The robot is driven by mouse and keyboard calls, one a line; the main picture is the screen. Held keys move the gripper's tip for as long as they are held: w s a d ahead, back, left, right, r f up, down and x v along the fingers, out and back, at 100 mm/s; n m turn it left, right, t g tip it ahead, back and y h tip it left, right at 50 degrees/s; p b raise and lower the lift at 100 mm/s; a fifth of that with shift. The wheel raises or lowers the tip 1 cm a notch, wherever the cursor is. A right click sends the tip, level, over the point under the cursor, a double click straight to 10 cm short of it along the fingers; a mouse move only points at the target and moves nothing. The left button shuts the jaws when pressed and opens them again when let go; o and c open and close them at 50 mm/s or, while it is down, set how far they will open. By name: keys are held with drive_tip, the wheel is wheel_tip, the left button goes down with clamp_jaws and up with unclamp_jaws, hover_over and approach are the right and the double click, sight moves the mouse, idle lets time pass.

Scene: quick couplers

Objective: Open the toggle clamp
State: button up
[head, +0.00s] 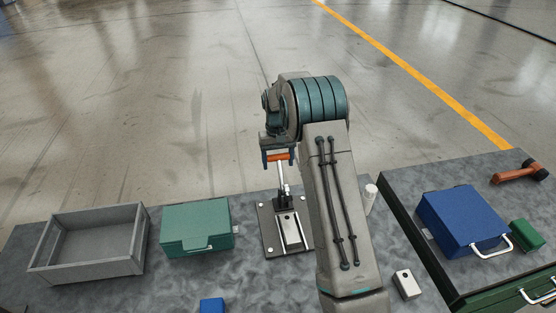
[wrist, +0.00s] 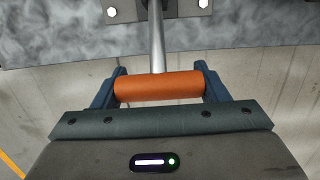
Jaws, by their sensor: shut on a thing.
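The toggle clamp's base plate (head: 268,235) lies on the grey bench, with its dark mechanism on top. Its metal lever (head: 281,178) stands up from the mechanism and ends in an orange grip (head: 277,157). My gripper (head: 277,160) is shut on the orange grip. In the wrist view the orange grip (wrist: 158,86) lies crosswise between the two blue fingers, and the lever rod (wrist: 157,38) runs away to the plate (wrist: 125,10) at the top. My arm hides part of the bench to the right of the clamp.
A grey open tray (head: 88,270) and a green case (head: 196,230) stand to the left. A small blue block (head: 212,306) is near the front edge. To the right are a white cylinder (head: 371,192), a small metal block (head: 407,284) and a blue case (head: 462,222).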

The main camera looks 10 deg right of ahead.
drive_tip(key=shift+s+f, duration=0.25)
drive_tip(key=shift+f, duration=0.1)
drive_tip(key=o, duration=1.4)
drive_tip(key=shift+w+r, duration=0.1)
drive_tip(key=shift+r, duration=0.1)
drive_tip(key=shift+w+r+b, duration=0.25)
drive_tip(key=shift+w+r, duration=0.05)
drive_tip(key=shift+r, duration=1.95)
drive_tip(key=shift+w+r+b, duration=0.3)
drive_tip(key=shift+w+r, duration=0.05)
drive_tip(key=shift+r, duration=1.9)
drive_tip(key=shift+w+r+b, duration=0.25)
drive_tip(key=shift+w+r, duration=0.05)
drive_tip(key=shift+r, duration=1.95)
